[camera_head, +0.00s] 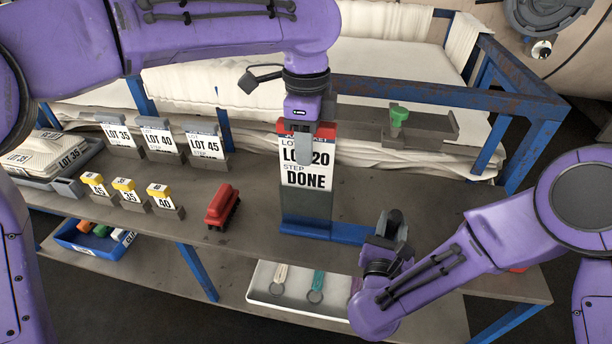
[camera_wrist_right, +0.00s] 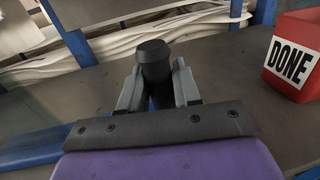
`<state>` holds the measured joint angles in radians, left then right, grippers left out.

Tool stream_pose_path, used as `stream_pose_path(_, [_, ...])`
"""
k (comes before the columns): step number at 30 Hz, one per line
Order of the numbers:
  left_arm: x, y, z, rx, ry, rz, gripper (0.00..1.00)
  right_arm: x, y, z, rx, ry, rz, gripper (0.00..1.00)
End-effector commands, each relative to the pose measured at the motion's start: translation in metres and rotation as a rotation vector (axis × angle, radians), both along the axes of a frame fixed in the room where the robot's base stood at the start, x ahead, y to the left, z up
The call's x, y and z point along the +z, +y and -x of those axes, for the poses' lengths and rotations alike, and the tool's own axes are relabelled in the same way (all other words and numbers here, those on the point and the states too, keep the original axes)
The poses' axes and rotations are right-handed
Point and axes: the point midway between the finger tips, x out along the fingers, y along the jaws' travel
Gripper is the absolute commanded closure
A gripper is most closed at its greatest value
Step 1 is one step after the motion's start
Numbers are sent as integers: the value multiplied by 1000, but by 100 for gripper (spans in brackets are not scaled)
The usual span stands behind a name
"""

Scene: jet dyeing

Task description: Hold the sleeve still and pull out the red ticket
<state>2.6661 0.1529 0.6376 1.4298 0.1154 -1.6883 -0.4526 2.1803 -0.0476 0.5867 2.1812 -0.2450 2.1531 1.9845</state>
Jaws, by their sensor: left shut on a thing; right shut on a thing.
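The red ticket (camera_head: 318,176) has a red top and a white face reading LOT 20, STEP, DONE. It stands upright in the grey sleeve (camera_head: 305,206), its lower end hidden. The sleeve has a blue base (camera_head: 345,233) running right. My left gripper (camera_head: 303,142) is shut on the ticket's top edge from above; its finger covers part of the lettering. My right gripper (camera_head: 392,229) is shut on a black upright handle (camera_wrist_right: 154,62) at the right end of the blue base; the wrist view shows the handle between both fingers (camera_wrist_right: 156,88).
Grey holders with LOT 35, LOT 40 and LOT 45 cards (camera_head: 160,138) stand left, with yellow-topped tags (camera_head: 124,190) in front. A red stapler-like object (camera_head: 222,207) lies left of the sleeve. A red DONE box (camera_wrist_right: 292,55) stands right.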

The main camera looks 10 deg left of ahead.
Motion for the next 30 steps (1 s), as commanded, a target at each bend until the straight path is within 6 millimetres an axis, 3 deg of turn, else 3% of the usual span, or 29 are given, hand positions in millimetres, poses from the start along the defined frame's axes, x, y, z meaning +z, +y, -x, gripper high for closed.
stream_pose_path(3, [33,0,0,0,-4,0,100,0,0,0,0,0,0,99])
stream_pose_path(7, [55,0,0,0,-1,-1,100,0,0,0,0,0,0,99])
stream_pose_path(18, [66,0,0,-1,1,0,100,0,0,0,0,0,0,99])
stream_pose_path(19, [66,0,0,-1,1,0,100,0,0,0,0,0,0,58])
stream_pose_path(21, [66,0,0,-1,1,0,100,0,0,0,0,0,0,38])
stream_pose_path(30, [66,0,0,-1,1,0,100,0,1,2,1,0,0,38])
